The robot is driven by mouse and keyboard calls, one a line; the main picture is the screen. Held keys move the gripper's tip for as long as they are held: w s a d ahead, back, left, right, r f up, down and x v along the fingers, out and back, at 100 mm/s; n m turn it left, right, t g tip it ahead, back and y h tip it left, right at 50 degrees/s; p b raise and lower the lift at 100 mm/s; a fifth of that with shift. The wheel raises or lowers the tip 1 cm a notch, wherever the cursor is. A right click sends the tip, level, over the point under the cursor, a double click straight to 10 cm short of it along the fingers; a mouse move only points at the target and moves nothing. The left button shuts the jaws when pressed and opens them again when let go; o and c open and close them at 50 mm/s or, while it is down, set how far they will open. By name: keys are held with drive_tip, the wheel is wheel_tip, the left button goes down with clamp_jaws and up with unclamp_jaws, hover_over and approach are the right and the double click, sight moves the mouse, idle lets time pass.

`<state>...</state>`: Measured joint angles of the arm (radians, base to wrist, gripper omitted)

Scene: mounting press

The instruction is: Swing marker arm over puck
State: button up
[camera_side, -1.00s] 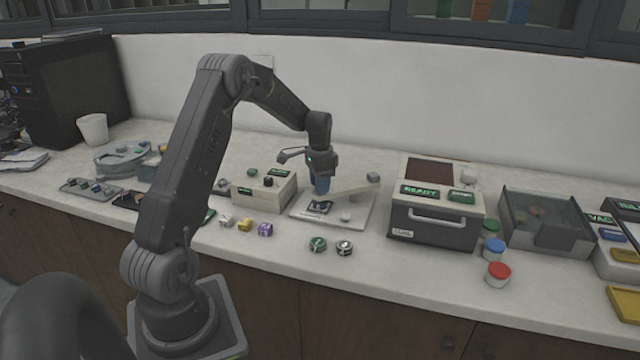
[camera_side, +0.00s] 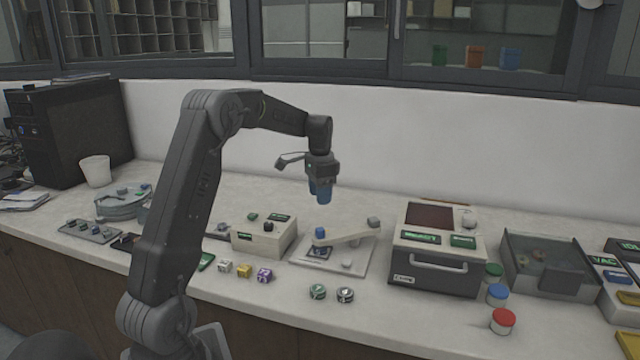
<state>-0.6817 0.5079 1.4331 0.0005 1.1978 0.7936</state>
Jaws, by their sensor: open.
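The marker arm is a pale beige bar (camera_side: 350,234) on a white base plate (camera_side: 352,262). It runs from a grey block at its right end to a blue knob (camera_side: 320,233) at its left end. The knob end stands over a dark square pad (camera_side: 318,252) on the left of the plate. I cannot make out a puck under it. My gripper (camera_side: 320,198), with blue fingertips, is open and empty, pointing down above the blue knob and apart from it.
A beige control box (camera_side: 264,237) stands just left of the plate, and the press (camera_side: 437,250) with its handle stands right. Two round pucks (camera_side: 331,293) lie in front. Small coloured cubes (camera_side: 244,271) lie front left. Capped jars (camera_side: 503,320) stand front right.

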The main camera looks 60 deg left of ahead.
drive_tip(key=shift+r, duration=1.5)
drive_tip(key=shift+d, duration=0.1)
drive_tip(key=s+d+r+t+y, duration=0.1)
drive_tip(key=s+d+r, duration=0.25)
drive_tip(key=d, duration=0.55)
drive_tip(key=s+d+r+t, duration=0.1)
drive_tip(key=s+d+r, duration=0.25)
drive_tip(key=d, duration=0.65)
drive_tip(key=s+d+f+n+t+h, duration=0.1)
drive_tip(key=s+d+f+t, duration=0.2)
drive_tip(key=s+d, duration=0.9)
drive_tip(key=shift+s+d+t, duration=0.3)
drive_tip(key=shift+s+d, duration=0.1)
drive_tip(key=shift+s, duration=0.5)
drive_tip(key=shift+f, duration=0.1)
